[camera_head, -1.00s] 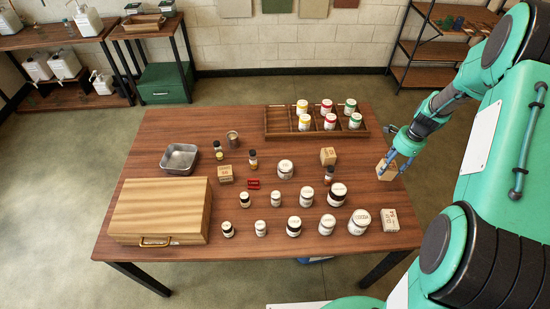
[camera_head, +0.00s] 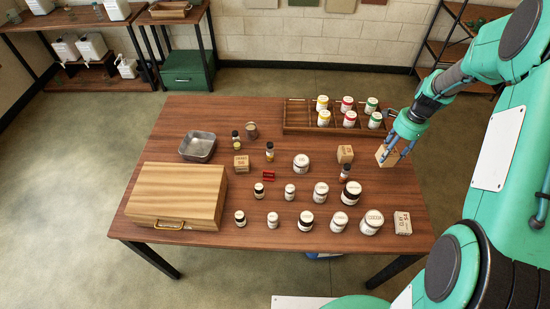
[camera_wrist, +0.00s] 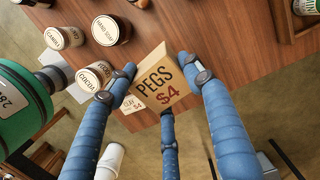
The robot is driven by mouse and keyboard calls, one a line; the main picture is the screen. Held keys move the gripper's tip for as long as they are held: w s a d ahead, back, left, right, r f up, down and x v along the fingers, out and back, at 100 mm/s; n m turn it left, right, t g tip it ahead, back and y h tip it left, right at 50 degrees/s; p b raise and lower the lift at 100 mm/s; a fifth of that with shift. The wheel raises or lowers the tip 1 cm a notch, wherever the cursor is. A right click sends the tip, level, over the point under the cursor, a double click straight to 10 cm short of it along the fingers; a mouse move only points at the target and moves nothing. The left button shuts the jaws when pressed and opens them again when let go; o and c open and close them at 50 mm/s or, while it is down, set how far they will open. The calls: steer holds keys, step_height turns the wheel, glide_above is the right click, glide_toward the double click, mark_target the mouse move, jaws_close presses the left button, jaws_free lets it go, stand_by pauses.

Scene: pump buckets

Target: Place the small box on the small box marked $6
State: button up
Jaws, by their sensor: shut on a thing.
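A small tan box (camera_head: 384,156) is in my gripper (camera_head: 392,150), over the right side of the table. In the wrist view the held box (camera_wrist: 160,88) reads PEGS $4, and the blue fingers of my gripper (camera_wrist: 157,75) press around it. One small box (camera_head: 241,163) stands left of the middle of the table, and another (camera_head: 345,153) stands right of the middle. A paler small box (camera_head: 402,223) lies near the front right corner. The prices on these boxes are too small to read in the head view, so I cannot tell which is $6.
A divided wooden tray (camera_head: 296,117) with several paint jars stands at the back right. Several lidded jars, such as one white jar (camera_head: 371,223), fill the front middle. A wooden case (camera_head: 180,190) and a metal pan (camera_head: 198,147) take the left. Bare tabletop shows around the boxes.

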steer(key=s+a+n+h+p, duration=0.2)
steer(key=a+n, duration=1)
steer(key=a, duration=2.7)
steer(key=s+a+n, duration=0.4)
steer(key=s+a, duration=0.2)
steer(key=a, duration=0.4)
steer(key=shift+y, duration=0.3)
steer(key=shift+s+a+f+p, duration=0.15)
steer(key=shift+f+p, duration=0.05)
steer(key=shift+f, duration=1.1)
steer(key=shift+s+a+f+p, duration=0.15)
steer(key=shift+f+p, duration=0.05)
steer(key=shift+f, duration=1.05)
glide_above(242, 161)
steer(key=shift+w+f, duration=0.1)
steer(key=shift+f, duration=0.6)
steer(key=shift+f, duration=0.1)
steer(key=shift+f+b, duration=0.35)
steer(key=shift+f, duration=1.35)
